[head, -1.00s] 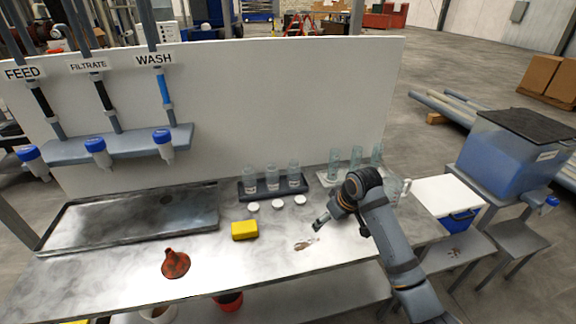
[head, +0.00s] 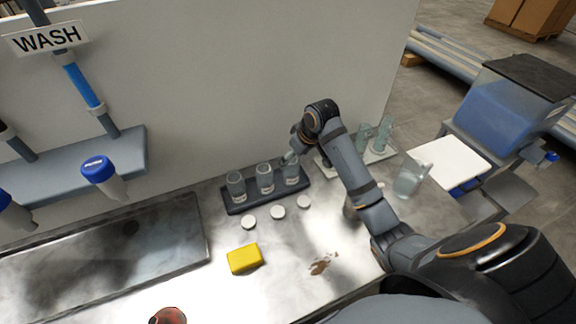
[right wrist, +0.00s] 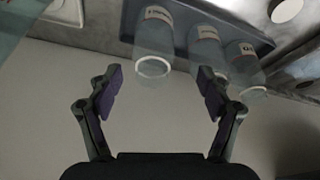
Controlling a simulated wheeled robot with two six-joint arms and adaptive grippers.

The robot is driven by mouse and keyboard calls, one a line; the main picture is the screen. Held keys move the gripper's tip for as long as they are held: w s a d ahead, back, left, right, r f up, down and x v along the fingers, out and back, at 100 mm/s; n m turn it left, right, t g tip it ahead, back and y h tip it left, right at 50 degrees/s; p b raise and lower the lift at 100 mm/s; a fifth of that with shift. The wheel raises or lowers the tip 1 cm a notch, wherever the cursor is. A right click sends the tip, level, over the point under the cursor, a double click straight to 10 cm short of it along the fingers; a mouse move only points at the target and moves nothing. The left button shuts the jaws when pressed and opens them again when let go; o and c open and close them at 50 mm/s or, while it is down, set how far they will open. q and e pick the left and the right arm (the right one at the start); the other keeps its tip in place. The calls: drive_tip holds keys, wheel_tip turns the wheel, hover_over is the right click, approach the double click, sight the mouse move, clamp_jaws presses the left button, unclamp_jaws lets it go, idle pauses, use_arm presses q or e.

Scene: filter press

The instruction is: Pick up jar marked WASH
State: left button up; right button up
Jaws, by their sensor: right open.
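Three clear glass jars with white labels stand in a dark tray (head: 240,207): a left jar (head: 236,187), a middle jar (head: 265,180) and a right jar (head: 291,172). Their labels are too small to read surely. My right gripper (head: 290,157) is at the top of the right jar in the head view. In the right wrist view my gripper (right wrist: 160,82) is open and empty, with one jar (right wrist: 154,40) ahead between its fingers. The other two jars (right wrist: 205,45) are to the right. My left gripper is out of view.
White lids (head: 278,212) lie in front of the tray. A yellow sponge (head: 243,258) and a brown stain are nearer. Glass cylinders (head: 383,135) and a clear jug (head: 410,176) stand to the right. A white wall panel (head: 220,80) rises behind. A WASH sign (head: 45,38) hangs above a blue-capped bottle (head: 99,175).

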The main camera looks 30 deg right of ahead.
sight(292, 160)
drive_tip(key=x, duration=0.4)
drive_tip(key=p+x, duration=0.1)
drive_tip(key=shift+w+d+f, duration=0.2)
drive_tip(key=shift+w+f, duration=0.1)
drive_tip(key=shift+w, duration=0.05)
drive_tip(key=x, duration=0.3)
drive_tip(key=shift+w+d+f+p, duration=0.15)
drive_tip(key=shift+w+f+p, duration=0.05)
drive_tip(key=shift+f+p, duration=0.1)
drive_tip(key=shift+w+f, duration=0.1)
drive_tip(key=shift+f, duration=0.05)
drive_tip(key=c, duration=0.3)
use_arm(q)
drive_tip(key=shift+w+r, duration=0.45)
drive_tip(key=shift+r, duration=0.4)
use_arm(e)
drive_tip(key=c, duration=1)
